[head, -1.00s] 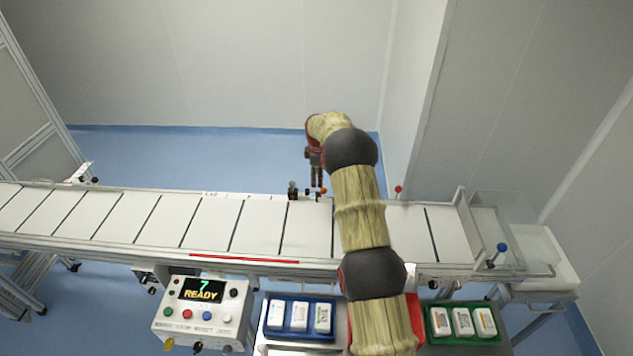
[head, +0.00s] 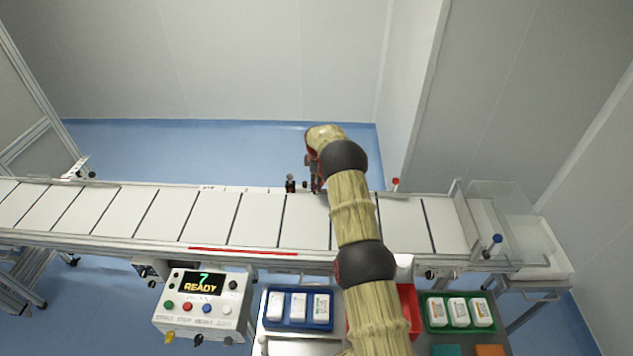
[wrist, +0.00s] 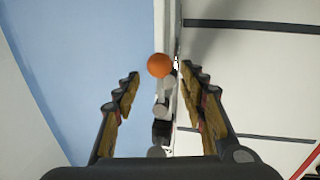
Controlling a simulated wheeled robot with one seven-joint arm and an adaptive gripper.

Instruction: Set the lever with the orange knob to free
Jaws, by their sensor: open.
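The lever's orange knob (wrist: 160,65) shows in the wrist view, ahead of and between my open fingers. A grey metal arm (wrist: 162,108) and a dark block (wrist: 161,132) sit below the knob along the conveyor's edge. My gripper (wrist: 160,82) is open, one finger on each side of the lever, and does not visibly touch it. In the head view my gripper (head: 315,188) is at the conveyor's far edge, and the orange knob is hidden behind it. I cannot read any free marking.
The white conveyor (head: 206,215) runs across the view below my arm. A red-knobbed post (head: 395,183) stands right of my gripper on the far edge. A dark fixture (head: 290,184) stands close on its left. A control box (head: 202,305) and blue tray (head: 297,325) are at the front.

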